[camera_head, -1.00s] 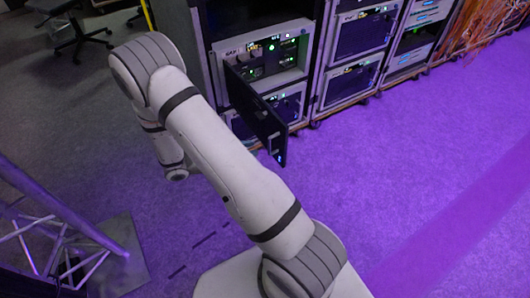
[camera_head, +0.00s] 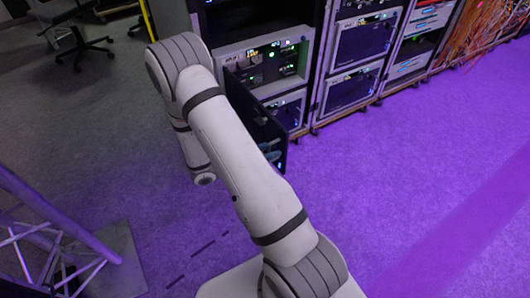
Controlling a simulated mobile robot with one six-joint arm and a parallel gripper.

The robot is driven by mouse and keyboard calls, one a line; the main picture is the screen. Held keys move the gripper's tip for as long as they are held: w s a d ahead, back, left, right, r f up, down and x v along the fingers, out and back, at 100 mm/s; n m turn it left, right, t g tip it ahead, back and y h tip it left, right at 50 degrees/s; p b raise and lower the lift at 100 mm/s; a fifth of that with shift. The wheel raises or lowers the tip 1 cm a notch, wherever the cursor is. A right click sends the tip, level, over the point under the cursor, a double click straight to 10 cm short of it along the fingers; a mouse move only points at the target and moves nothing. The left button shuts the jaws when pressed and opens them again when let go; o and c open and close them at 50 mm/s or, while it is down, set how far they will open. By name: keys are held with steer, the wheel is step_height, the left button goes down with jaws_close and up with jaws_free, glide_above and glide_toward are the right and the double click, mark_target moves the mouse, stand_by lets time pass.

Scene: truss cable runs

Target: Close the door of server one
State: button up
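Server one appears to be the upper server (camera_head: 285,62) in the left rack, with green lights on its face; I read no label that confirms this. Its dark door (camera_head: 272,138) stands open, swung out from the left side toward me. My white arm (camera_head: 240,160) crosses in front of the door and hides part of it. The end of my arm is at the left of the door, around its lower joint (camera_head: 203,178). My gripper's fingers do not show.
More racks with servers (camera_head: 362,45) stand to the right, and orange cables (camera_head: 485,30) hang at the far right. A metal truss (camera_head: 50,240) on a base plate stands at lower left. An office chair (camera_head: 75,30) is at upper left. The purple floor at right is clear.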

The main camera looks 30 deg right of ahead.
steer(key=shift+c, duration=0.5)
jaws_close()
